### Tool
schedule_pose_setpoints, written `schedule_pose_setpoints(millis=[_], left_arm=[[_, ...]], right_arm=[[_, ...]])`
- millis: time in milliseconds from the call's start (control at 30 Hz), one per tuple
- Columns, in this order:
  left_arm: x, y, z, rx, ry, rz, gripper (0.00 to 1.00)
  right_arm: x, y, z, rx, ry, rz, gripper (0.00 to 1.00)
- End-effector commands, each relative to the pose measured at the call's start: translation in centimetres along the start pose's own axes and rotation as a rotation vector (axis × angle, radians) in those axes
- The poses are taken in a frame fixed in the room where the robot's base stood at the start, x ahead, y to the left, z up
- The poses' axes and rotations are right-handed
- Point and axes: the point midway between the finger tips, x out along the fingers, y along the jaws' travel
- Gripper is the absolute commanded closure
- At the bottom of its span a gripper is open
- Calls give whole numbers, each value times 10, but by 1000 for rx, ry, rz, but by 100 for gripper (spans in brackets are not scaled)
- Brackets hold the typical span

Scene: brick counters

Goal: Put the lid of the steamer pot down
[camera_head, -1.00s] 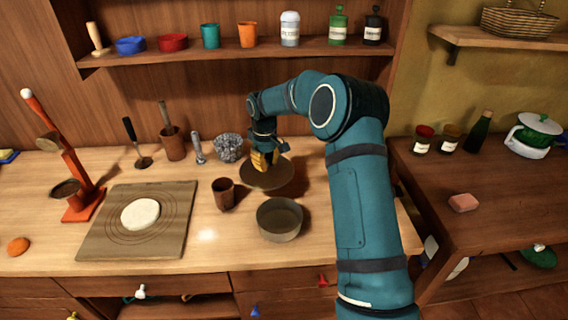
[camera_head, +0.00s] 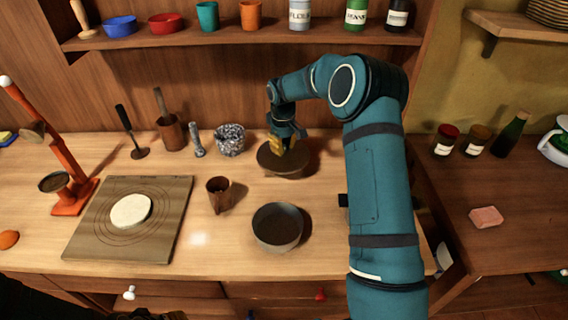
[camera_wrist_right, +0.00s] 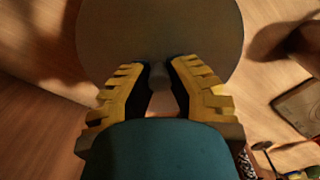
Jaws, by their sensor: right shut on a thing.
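The lid (camera_head: 270,160) is a round, flat, dark brown disc at the back middle of the counter, left of my right arm. My right gripper (camera_head: 284,146), with yellow fingers, is shut on the lid's knob from above. In the right wrist view the fingers (camera_wrist_right: 158,78) sit either side of the small grey knob, with the lid (camera_wrist_right: 160,28) beneath. I cannot tell whether the lid touches the counter or hangs just above it. The steamer pot (camera_head: 278,244), round, grey-brown and uncovered, stands in front of the lid. My left gripper is not in view.
A brown cup (camera_head: 219,195) stands left of the pot. A speckled mortar (camera_head: 230,140) stands left of the lid. A board with pale dough (camera_head: 131,210) lies further left. Bare counter (camera_head: 320,205) shows right of the pot. A shelf (camera_head: 250,40) runs above the back.

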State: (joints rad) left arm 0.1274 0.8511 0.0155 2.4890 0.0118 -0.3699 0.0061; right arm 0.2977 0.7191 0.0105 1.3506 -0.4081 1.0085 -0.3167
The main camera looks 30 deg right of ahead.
Motion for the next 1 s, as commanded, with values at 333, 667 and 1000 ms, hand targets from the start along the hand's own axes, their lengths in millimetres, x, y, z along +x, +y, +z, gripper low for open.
schedule_pose_setpoints(millis=[333, 667, 1000], left_arm=[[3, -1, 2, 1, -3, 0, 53], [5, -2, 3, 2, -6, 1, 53], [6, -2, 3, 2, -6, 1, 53]], right_arm=[[36, 0, 0, 1, 0, -1, 100], [64, 0, -1, -1, 3, 0, 100], [66, 0, 0, 0, 1, 0, 55]])
